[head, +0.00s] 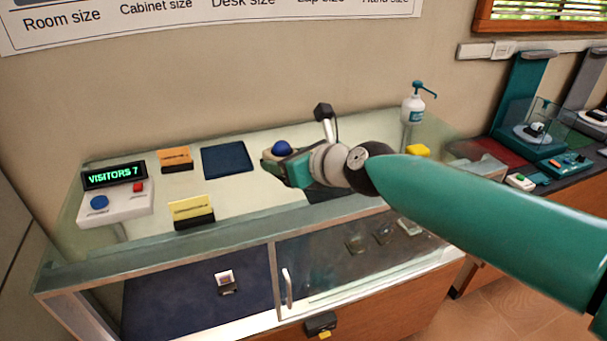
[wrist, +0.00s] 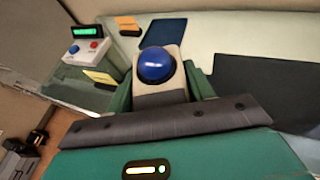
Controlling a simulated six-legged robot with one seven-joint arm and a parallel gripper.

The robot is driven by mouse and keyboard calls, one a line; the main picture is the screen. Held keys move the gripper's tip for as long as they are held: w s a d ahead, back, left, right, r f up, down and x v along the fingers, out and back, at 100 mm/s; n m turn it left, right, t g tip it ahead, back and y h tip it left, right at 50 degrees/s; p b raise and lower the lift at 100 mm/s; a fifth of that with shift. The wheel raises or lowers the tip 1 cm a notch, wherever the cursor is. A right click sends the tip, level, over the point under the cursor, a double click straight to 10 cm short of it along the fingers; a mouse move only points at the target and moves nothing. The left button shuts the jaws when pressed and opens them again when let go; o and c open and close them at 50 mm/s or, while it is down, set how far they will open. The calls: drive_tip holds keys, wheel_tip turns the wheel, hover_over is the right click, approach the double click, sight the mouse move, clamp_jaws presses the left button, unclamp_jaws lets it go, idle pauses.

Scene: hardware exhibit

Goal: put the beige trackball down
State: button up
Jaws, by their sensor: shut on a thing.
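The beige trackball (wrist: 173,55) has a blue ball on a pale beige body. It is between the green fingers of my gripper (wrist: 160,88) in the wrist view. In the head view the blue ball of the trackball (head: 281,147) shows above my gripper (head: 284,166), which is shut on it. The trackball is over the glass-topped display counter (head: 120,248); I cannot tell whether its underside touches the top. My gripper and arm hide part of its body and the counter behind.
On the counter are a visitor counter box (head: 116,199), an orange card holder (head: 176,159), a yellow card holder (head: 192,211) and a dark blue mat (head: 227,160). A dark mat (wrist: 258,88) lies right of the trackball. A pump bottle (head: 413,105) stands at the back right.

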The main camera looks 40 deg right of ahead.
drive_tip(key=w+d+f, duration=0.1)
drive_tip(key=d+f, duration=0.1)
drive_tip(key=w+d+f, duration=0.2)
drive_tip(key=d+f, duration=0.1)
drive_tip(key=w+d+f, duration=0.1)
drive_tip(key=d+f, duration=0.2)
drive_tip(key=shift+w+d, duration=0.15)
drive_tip(key=shift+w, duration=0.15)
wheel_tip(320, 180, down, 2)
drive_tip(key=shift+d+f, duration=0.1)
drive_tip(key=shift+f, duration=0.55)
drive_tip(key=o, duration=0.6)
drive_tip(key=shift+f, duration=0.2)
drive_tip(key=o, duration=0.5)
drive_tip(key=shift+c, duration=0.2)
drive_tip(key=shift+r, duration=0.15)
